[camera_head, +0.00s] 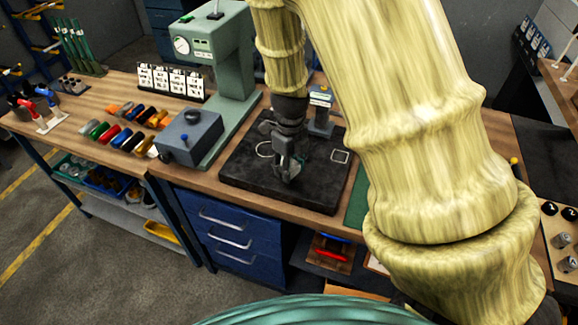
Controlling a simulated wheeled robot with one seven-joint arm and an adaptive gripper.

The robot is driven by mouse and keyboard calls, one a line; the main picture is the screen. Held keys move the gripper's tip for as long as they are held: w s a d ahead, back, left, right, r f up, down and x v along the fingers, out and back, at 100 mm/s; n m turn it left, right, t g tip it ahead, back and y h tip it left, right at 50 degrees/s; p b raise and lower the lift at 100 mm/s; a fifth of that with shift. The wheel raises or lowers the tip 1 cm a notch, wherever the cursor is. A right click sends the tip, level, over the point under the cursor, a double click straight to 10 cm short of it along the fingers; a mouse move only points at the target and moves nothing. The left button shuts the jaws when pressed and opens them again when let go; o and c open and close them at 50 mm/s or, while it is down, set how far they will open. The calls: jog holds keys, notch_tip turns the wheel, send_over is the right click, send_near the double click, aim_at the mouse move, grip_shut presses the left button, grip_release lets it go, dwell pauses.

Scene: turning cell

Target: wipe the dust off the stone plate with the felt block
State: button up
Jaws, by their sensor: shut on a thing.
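The stone plate (318,189) is a dark, thick, square slab on the wooden workbench, with a dull, uneven grey surface. My gripper (287,172) points down over the middle of the plate, low and close to its surface. It is shut on the felt block, which is mostly hidden by the fingers and hard to tell from the dark plate. I cannot tell whether the block touches the stone.
A green press-like instrument (225,60) with a grey box (190,138) in front stands left of the plate. A small stand (320,110) is behind it. Several coloured handles (125,130) lie further left. My arm hides the bench at right.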

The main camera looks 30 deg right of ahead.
jog(key=shift+d+r+p, duration=0.1)
jog(key=shift+r+p, duration=2.2)
jog(key=shift+r, duration=0.3)
jog(key=shift+f, duration=0.1)
